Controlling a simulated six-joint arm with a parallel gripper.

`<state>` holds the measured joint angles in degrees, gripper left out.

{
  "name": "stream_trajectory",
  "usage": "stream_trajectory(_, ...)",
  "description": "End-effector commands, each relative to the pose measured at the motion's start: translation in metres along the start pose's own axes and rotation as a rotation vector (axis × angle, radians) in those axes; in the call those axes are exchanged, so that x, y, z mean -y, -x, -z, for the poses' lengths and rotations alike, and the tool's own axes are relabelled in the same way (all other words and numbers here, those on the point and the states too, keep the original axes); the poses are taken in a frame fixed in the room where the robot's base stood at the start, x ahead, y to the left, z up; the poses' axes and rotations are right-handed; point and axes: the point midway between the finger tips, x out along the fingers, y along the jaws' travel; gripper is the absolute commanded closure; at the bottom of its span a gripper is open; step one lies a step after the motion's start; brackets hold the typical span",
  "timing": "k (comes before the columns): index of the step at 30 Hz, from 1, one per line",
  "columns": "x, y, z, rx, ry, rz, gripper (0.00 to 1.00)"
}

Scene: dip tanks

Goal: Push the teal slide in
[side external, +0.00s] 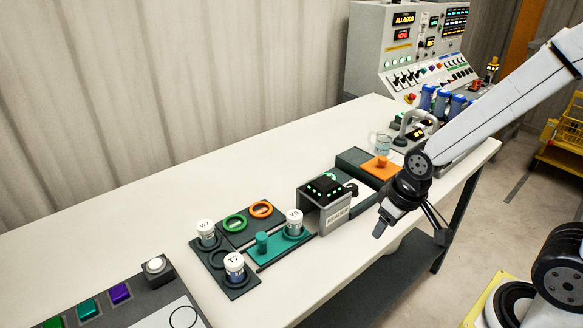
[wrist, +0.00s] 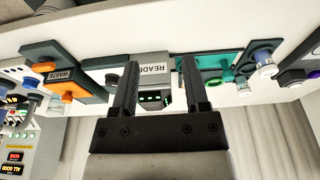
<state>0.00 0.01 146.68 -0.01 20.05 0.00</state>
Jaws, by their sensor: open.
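The teal slide (side external: 276,247) is a flat teal plate with an upright teal knob (side external: 262,242). It lies on the table just left of the grey reader box (side external: 334,213). A white-capped vial (side external: 294,224) stands on the slide's right part, close to the reader. In the wrist view the slide (wrist: 222,62) shows upside down, right of the reader (wrist: 151,70). My gripper (side external: 383,231) hangs in front of and to the right of the reader, apart from the slide. In the wrist view its two fingers (wrist: 160,65) are spread and hold nothing.
Vials W7 (side external: 206,232) and T7 (side external: 235,267) stand left of the slide. An orange slide (side external: 381,168) with a knob lies right of the reader. The table's front edge is clear.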

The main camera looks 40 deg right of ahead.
Motion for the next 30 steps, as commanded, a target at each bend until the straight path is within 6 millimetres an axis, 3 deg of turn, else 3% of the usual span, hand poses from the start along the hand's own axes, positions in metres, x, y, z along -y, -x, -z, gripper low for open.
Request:
stream_trajectory(1, 0.0, 0.0, 0.0, 0.0, 0.0, 0.0, 0.41)
stream_trajectory(3, 0.0, 0.0, 0.0, 0.0, 0.0, 0.0, 0.22)
stream_trajectory(11, 0.006, -0.002, 0.018, 0.013, 0.017, 0.004, 0.22)
stream_trajectory(20, 0.032, -0.012, 0.077, 0.066, 0.076, 0.017, 0.22)
stream_trajectory(30, 0.079, -0.033, 0.145, 0.138, 0.157, 0.028, 0.22)
